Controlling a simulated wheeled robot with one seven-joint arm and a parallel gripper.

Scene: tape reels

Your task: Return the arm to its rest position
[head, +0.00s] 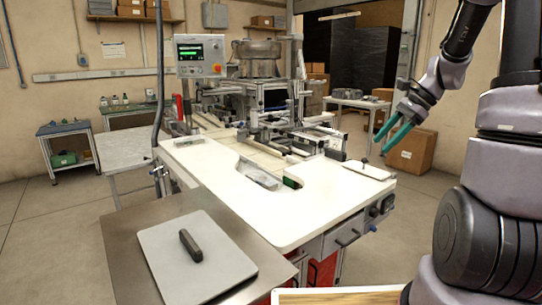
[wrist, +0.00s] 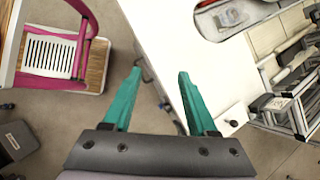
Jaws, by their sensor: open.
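My gripper (head: 388,131) has teal fingers and hangs in the air at the right of the head view, past the right end of the white worktable (head: 290,220). In the wrist view my gripper (wrist: 155,98) is open, with nothing between its fingers. The floor and the edge of the white worktable lie below it. My arm bends up and over from the right side of the head view.
A dark block (head: 190,246) lies on a pale board (head: 165,262) at the front left. A small dark object (head: 365,160) stands on a white plate (head: 352,171) near the worktable's right end. A cardboard box (head: 410,150) is behind my gripper. A pink-framed chair (wrist: 62,52) shows in the wrist view.

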